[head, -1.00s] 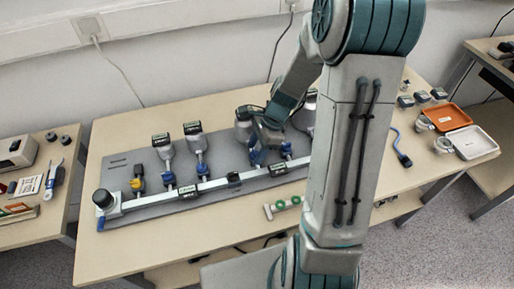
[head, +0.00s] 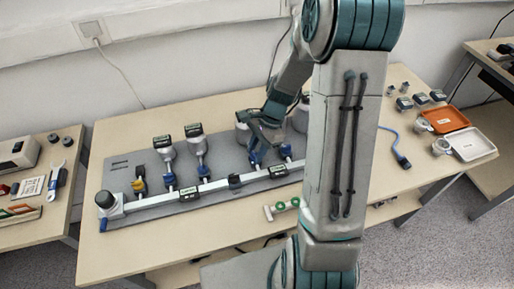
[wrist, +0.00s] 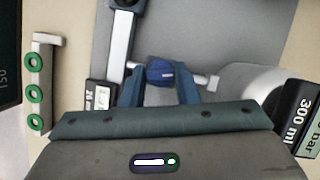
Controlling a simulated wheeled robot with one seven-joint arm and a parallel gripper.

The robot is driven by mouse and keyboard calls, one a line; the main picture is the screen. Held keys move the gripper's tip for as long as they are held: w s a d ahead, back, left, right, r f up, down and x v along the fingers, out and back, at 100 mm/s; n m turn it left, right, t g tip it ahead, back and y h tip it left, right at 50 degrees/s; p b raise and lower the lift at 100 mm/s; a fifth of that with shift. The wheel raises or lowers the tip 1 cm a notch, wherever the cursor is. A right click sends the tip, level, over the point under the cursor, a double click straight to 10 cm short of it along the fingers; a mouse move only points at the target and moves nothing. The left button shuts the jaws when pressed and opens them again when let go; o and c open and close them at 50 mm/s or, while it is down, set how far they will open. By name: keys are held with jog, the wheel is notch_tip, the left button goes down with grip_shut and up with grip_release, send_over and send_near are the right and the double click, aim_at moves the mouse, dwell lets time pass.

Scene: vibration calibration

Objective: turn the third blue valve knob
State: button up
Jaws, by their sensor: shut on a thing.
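Blue valve knobs stand in a row along the white pipe of the grey board, the first (head: 170,181) and second (head: 202,171) free at the left. The third blue knob (head: 255,158) is partly hidden by my gripper (head: 258,146), which reaches down to it from above. In the wrist view, this knob (wrist: 160,71) sits between the two blue fingers of my gripper (wrist: 160,84), which is shut on it. A fourth blue knob (head: 286,151) is just to the right, close to my arm. The knob's exact angle is hard to tell.
Gauges with dark displays (head: 194,131) stand behind the knobs. A holder with green rings (head: 281,207) lies in front. Orange (head: 446,119) and white (head: 470,144) trays are at the right.

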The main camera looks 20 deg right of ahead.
jog(key=n+g+p, duration=0.1)
jog(key=n, duration=0.2)
jog(key=shift+w+r+n, duration=0.1)
jog(key=shift+n, duration=0.3)
jog(key=n+g+h, duration=0.1)
jog(key=n, duration=0.2)
jog(key=shift+a+n+h+p, duration=0.15)
jog(key=shift+n+h+p, duration=0.15)
jog(key=n+g+h, duration=0.1)
jog(key=n, duration=0.2)
jog(key=shift+w+n, duration=0.1)
jog(key=shift+n, duration=0.2)
jog(key=shift+a+n+h+p, duration=0.15)
jog(key=shift+n+h, duration=0.25)
jog(key=shift+n, duration=0.5)
jog(key=shift+n+h+p, duration=0.15)
jog(key=shift+n+h, duration=0.25)
jog(key=shift+n, duration=0.5)
jog(key=o, duration=1)
jog(key=shift+c, duration=0.2)
jog(key=v, duration=1.3)
jog(key=shift+w+r, duration=0.3)
